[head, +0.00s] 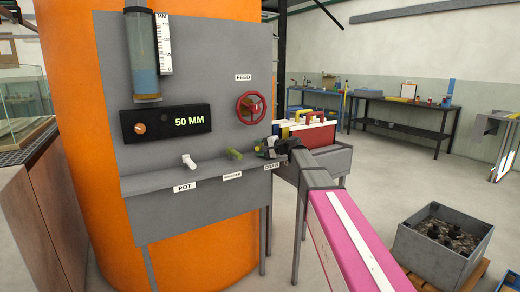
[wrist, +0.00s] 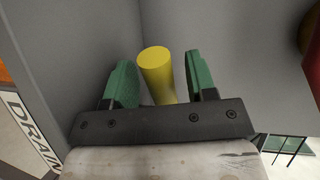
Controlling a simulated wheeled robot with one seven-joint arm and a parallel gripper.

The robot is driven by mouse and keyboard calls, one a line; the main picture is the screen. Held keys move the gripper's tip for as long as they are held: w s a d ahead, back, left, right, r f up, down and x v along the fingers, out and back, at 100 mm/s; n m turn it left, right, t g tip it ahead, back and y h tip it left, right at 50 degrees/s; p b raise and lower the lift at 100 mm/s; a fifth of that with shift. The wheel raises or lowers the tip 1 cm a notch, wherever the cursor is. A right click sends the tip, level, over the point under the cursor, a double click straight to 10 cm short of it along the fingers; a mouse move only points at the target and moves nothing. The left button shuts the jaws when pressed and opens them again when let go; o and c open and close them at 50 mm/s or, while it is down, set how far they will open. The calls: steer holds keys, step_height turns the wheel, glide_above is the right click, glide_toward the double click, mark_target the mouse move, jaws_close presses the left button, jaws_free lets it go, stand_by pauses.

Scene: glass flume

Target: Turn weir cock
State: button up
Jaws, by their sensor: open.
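A yellow cylindrical handle (wrist: 157,75) stands between the two green fingers of my gripper (wrist: 160,62) in the wrist view, with gaps showing on both sides. My gripper (head: 268,149) is open at the right end of the panel's ledge in the head view. A sign reading DRAIN (wrist: 32,130) is at the left of the wrist view. A white handle (head: 188,161) sits above the POT sign (head: 185,187), and an olive-green handle (head: 234,154) sits above a sign too small to read. I cannot see a sign reading WEIR.
The grey panel (head: 120,60) carries a red FEED wheel (head: 249,107), a display (head: 165,123) reading 50 MM and a glass tube (head: 142,50). A grey crate of stones (head: 440,240) stands at the right. Open floor lies beyond my arm.

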jaws_close()
steer(key=shift+w+a+m+t+h, duration=0.1)
steer(key=shift+a+m+t+h, duration=0.25)
steer(key=shift+m+t+h, duration=0.25)
steer(key=shift+w+a+m+t+h, duration=0.2)
steer(key=shift+a+m+t+h, duration=0.1)
steer(key=shift+m+t, duration=0.2)
steer(key=shift+w+a+m+t+h, duration=0.2)
steer(key=shift+m+t+h, duration=0.15)
steer(key=shift+t, duration=0.25)
steer(key=shift+w+a+m+t+h, duration=0.2)
steer(key=shift+w+m+t+h, duration=0.15)
steer(key=shift+m+t+h, duration=0.3)
steer(key=shift+w+a+m+t+h, duration=0.25)
steer(key=shift+m+t+h, duration=0.2)
steer(key=shift+m+h, duration=0.25)
steer(key=shift+w, duration=0.1)
